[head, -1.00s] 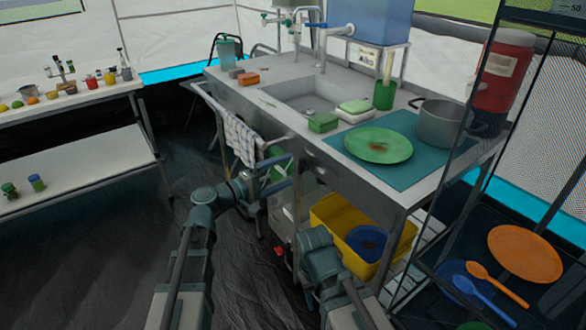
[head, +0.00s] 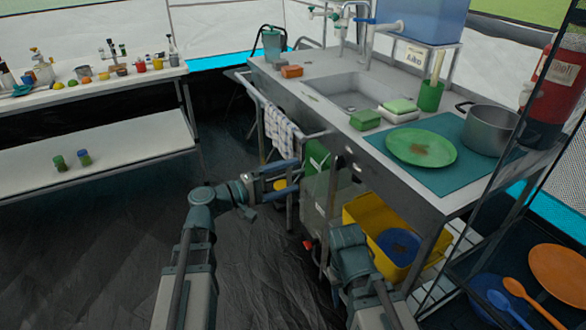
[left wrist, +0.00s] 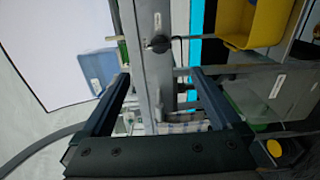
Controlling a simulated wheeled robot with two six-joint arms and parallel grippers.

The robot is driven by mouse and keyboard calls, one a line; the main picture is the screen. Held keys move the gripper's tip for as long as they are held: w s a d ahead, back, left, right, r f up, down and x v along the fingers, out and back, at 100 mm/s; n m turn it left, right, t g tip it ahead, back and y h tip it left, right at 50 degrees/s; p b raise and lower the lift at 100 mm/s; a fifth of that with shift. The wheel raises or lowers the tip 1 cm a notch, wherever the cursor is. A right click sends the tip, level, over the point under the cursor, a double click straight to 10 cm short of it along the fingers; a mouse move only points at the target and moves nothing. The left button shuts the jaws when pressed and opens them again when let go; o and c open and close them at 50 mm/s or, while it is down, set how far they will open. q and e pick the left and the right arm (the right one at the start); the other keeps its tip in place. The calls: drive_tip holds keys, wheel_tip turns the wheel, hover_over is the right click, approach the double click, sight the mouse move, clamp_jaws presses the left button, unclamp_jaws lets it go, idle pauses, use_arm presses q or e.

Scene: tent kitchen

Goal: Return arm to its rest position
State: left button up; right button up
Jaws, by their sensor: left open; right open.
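My left gripper (head: 288,176) is open and empty in the head view. Its arm bends at the elbow and reaches right, toward the front of the sink counter (head: 325,104). The gripper appears below the checked towel (head: 283,133); whether it touches anything there cannot be told. In the left wrist view both fingers of this gripper (left wrist: 160,78) stand wide apart with nothing clamped between them. My right arm (head: 352,258) is folded low in front of the counter, and its gripper does not show.
A yellow bin (head: 362,212) with a blue item sits under the counter. A green plate (head: 421,147) and a pot (head: 490,130) stand on top. A mesh-sided rack with an orange plate (head: 560,270) is at the right. Dark floor (head: 90,250) is clear at the left.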

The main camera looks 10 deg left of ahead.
use_arm(q)
drive_tip(key=s+d+f+m+g+y, duration=0.2)
drive_tip(key=s+f+g, duration=0.1)
drive_tip(key=f, duration=0.3)
drive_tip(key=s+d+f+m+g+y, duration=0.2)
drive_tip(key=s+f+g+y, duration=0.1)
drive_tip(key=f, duration=0.4)
drive_tip(key=s+a+f+m+g+y, duration=0.3)
drive_tip(key=s+a+f+g+y, duration=0.1)
drive_tip(key=s+a+f+y, duration=0.4)
drive_tip(key=s+d+m+y, duration=0.3)
drive_tip(key=s+d+m, duration=0.15)
drive_tip(key=d, duration=0.45)
wheel_tip(320, 180, up, 33)
drive_tip(key=p, duration=3.3)
drive_tip(key=shift+s+d+g+p, duration=0.2)
drive_tip(key=shift+d+g+p, duration=0.1)
drive_tip(key=shift+g, duration=0.1)
